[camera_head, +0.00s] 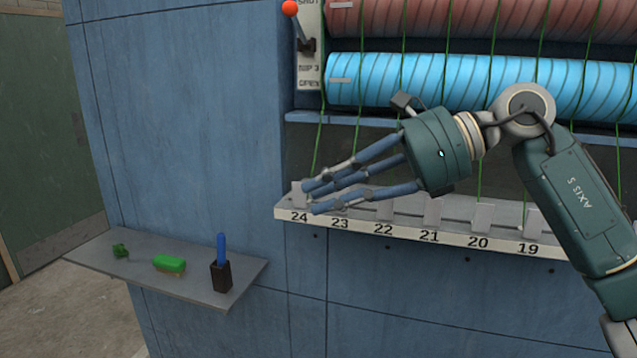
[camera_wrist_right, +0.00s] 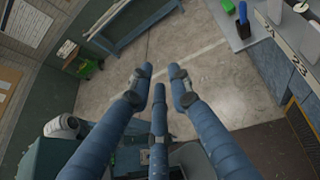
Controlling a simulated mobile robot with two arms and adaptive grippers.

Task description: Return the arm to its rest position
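My right arm comes in from the right in the head view, and its gripper (camera_head: 313,197) has blue segmented fingers pointing left. It is in front of the numbered ledge (camera_head: 458,238), near the labels 24 and 23. The fingers lean toward each other, but their tips are apart with nothing between them. In the wrist view the fingers of this gripper (camera_wrist_right: 160,75) show bare floor through the gap at their tips. Whether they touch the ledge cannot be told. My left gripper is not in view.
A grey side shelf (camera_head: 205,290) holds a green lump (camera_head: 120,251), a green brush (camera_head: 169,264) and a dark holder (camera_head: 221,276) with a blue handle. Green cords run down past blue (camera_head: 400,80) and red rollers (camera_head: 385,20). A red-knobbed lever (camera_head: 298,25) stands upper left of the gripper.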

